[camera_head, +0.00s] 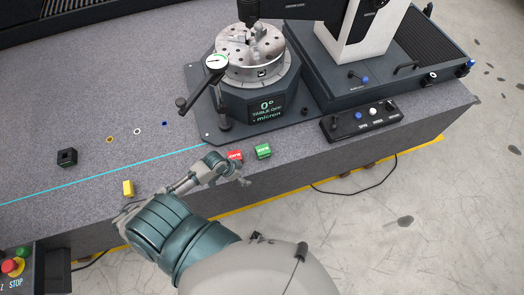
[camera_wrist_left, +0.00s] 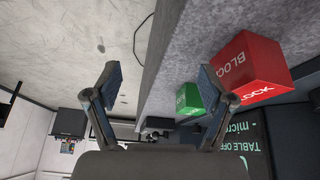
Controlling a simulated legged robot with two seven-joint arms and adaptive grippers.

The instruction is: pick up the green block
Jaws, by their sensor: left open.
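The green block (camera_head: 263,151) sits on the granite near its front edge, just right of the red block (camera_head: 235,156). My left gripper (camera_head: 240,178) is at the front edge, beside the red block and a short way left of and nearer than the green one. In the left wrist view the gripper (camera_wrist_left: 160,78) is open with nothing between its fingers. The green block (camera_wrist_left: 188,99) shows there beyond the right finger, partly hidden by it, and the red block (camera_wrist_left: 250,68) is closer and larger. My right gripper is not in view.
A control box (camera_head: 361,120) is to the right.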

